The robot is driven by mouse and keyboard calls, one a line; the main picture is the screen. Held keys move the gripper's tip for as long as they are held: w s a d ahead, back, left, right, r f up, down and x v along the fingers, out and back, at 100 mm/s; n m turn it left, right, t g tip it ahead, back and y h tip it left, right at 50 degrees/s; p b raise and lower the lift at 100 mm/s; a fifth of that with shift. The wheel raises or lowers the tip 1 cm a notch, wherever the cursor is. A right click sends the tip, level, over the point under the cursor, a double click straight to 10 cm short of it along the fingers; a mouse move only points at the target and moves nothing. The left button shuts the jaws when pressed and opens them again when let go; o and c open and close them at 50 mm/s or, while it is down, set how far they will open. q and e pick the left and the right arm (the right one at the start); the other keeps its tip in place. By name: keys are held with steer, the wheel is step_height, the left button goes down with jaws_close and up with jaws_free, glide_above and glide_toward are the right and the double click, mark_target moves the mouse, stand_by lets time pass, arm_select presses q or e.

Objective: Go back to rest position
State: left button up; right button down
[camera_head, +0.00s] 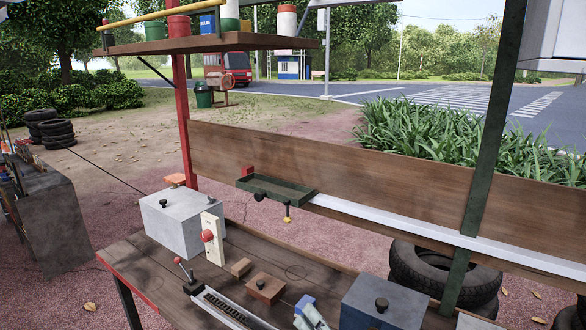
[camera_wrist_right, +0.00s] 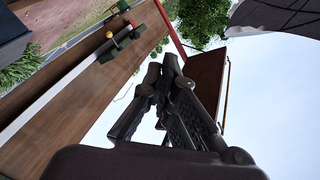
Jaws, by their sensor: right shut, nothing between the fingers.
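My right gripper (camera_wrist_right: 169,72) fills the middle of the right wrist view. Its dark fingers come together at the tips, with nothing held between them, and it points up past the cart's boards toward the sky. In the head view I cannot clearly make out the right gripper. My left gripper shows in neither view. The wooden workbench (camera_head: 136,262) stands in front of me in the head view.
On the bench are a grey box (camera_head: 172,232), a wooden block (camera_head: 265,287) and a blue-grey box (camera_head: 385,302). A green tray (camera_head: 275,190) sits on the rail behind. An upper shelf (camera_head: 215,43) holds several cans. A green post (camera_head: 497,120) stands right.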

steer(key=s+d+f+n+g+h, duration=0.1)
steer(key=s+d+f+g+h, duration=0.25)
steer(key=f, duration=0.45)
steer(key=s+d+f+n+g+h, duration=0.15)
steer(key=s+d+f, duration=0.3)
steer(key=f, duration=0.45)
steer(key=s+d+f+n+g+h, duration=0.1)
steer(key=s+d+f+g+h, duration=0.15)
steer(key=s+d+f, duration=0.35)
steer(key=s+d+f+n+g+h, duration=0.15)
steer(key=s+d+f+g, duration=0.25)
steer(key=s, duration=0.4)
step_height(320, 180, down, 27)
steer(key=s+g, duration=0.2)
steer(key=s, duration=0.1)
steer(key=s+d+f, duration=0.2)
steer(key=s+f, duration=1.2)
steer(key=s, duration=0.1)
steer(key=shift+s+d+f+g, duration=0.15)
steer(key=shift+s+g, duration=0.2)
